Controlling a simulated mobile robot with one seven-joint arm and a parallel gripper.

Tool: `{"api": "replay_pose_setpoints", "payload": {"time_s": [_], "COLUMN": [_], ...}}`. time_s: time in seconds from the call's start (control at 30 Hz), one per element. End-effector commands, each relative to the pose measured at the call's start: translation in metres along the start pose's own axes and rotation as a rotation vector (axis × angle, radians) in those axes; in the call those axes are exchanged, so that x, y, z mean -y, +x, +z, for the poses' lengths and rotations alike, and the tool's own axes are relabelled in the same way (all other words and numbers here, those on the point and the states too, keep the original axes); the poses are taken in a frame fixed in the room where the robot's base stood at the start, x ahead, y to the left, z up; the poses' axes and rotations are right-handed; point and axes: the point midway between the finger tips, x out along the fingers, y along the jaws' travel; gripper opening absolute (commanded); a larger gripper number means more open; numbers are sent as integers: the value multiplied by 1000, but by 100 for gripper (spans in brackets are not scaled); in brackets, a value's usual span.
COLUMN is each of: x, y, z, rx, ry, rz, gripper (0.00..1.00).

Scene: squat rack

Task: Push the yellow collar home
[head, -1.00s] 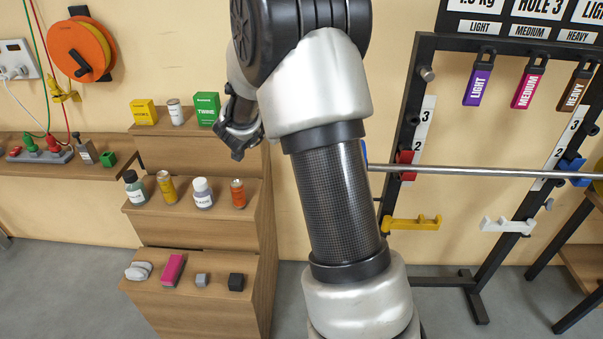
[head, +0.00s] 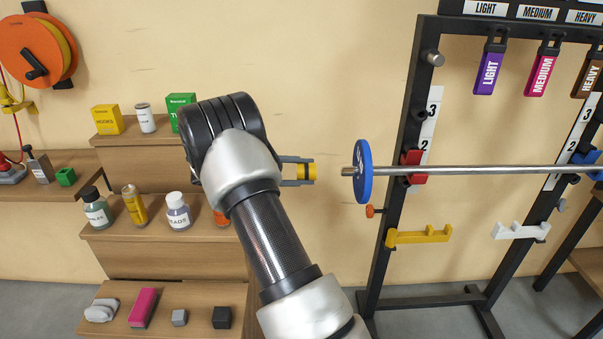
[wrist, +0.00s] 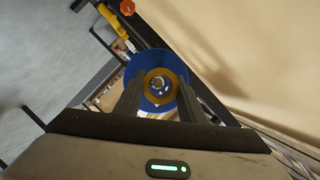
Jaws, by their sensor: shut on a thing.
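My gripper (head: 300,171) is shut on the yellow collar (head: 307,172), left of the bar's end. In the wrist view the collar (wrist: 150,77) shows as a ring between the two fingers (wrist: 158,100), with the bar's end seen through its hole. A silver barbell (head: 480,169) lies across the rack, its bare left end pointing at the collar with a clear gap between. A blue plate (head: 363,171) sits on the bar just inside that end. It also shows in the wrist view (wrist: 141,61), behind the collar.
The black rack (head: 402,180) has a red holder (head: 413,167) under the bar and a yellow hook (head: 420,235) below. An orange knob (head: 372,211) sticks out under the plate. Stepped wooden shelves (head: 165,258) with cans and bottles stand at the left.

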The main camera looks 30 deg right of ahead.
Motion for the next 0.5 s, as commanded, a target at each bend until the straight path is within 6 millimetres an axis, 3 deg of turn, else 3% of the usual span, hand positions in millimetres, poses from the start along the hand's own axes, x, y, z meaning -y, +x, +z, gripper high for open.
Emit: {"api": "replay_pose_setpoints", "payload": {"time_s": [0.13,0.5], "x": [1,1], "y": [-2,29], "z": [1,-12], "rx": [5,3], "ry": [-1,0], "rz": [0,-1], "gripper": [0,0]}}
